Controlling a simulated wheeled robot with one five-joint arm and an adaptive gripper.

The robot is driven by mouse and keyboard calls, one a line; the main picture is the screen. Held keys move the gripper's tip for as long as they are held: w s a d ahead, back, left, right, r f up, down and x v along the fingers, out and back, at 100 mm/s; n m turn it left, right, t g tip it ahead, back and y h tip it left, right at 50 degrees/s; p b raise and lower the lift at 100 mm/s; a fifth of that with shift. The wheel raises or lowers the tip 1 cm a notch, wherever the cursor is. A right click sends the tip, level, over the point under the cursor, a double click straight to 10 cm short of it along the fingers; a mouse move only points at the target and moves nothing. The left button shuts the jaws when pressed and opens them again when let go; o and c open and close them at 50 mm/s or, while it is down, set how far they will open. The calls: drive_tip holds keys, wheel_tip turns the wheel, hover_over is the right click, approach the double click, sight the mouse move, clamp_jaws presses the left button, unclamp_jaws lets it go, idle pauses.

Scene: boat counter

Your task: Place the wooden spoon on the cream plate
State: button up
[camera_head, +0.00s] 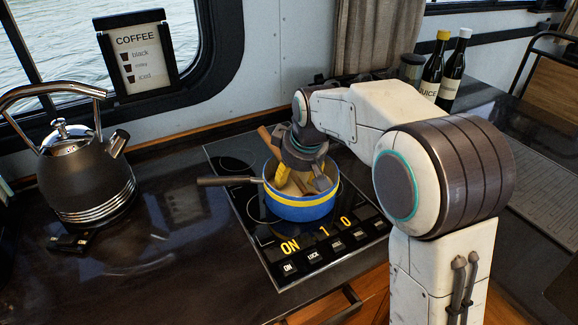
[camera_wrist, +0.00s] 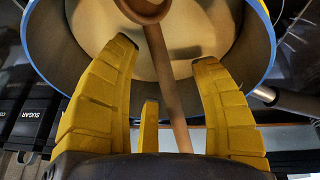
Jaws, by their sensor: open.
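The wooden spoon (camera_wrist: 160,75) stands in a blue pot with a yellow band (camera_head: 300,207); its brown handle (camera_head: 267,138) shows above the rim in the head view. My gripper (camera_wrist: 166,52) is open, with its yellow fingers reaching down into the pot. In the wrist view, the fingers are on either side of the spoon's handle, with gaps to it. My gripper also shows over the pot in the head view (camera_head: 297,180), partly hidden by my wrist. I cannot make out a cream plate in either view.
The pot stands on a black cooktop (camera_head: 262,235), its handle (camera_head: 228,181) pointing left. A dark kettle (camera_head: 85,180) stands at the left. Two bottles (camera_head: 442,68) and a jar (camera_head: 411,68) stand at the back right. The counter between kettle and cooktop is clear.

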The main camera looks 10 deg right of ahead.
drive_tip(key=shift+w+f, duration=0.2)
drive_tip(key=shift+f, duration=0.25)
drive_tip(key=shift+o, duration=0.2)
drive_tip(key=c, duration=1.2)
clamp_jaws()
drive_tip(key=shift+r, duration=0.1)
wheel_tip(320, 180, up, 10)
drive_tip(key=shift+f+p, duration=0.1)
drive_tip(key=shift+p, duration=0.6)
drive_tip(key=shift+r, duration=0.25)
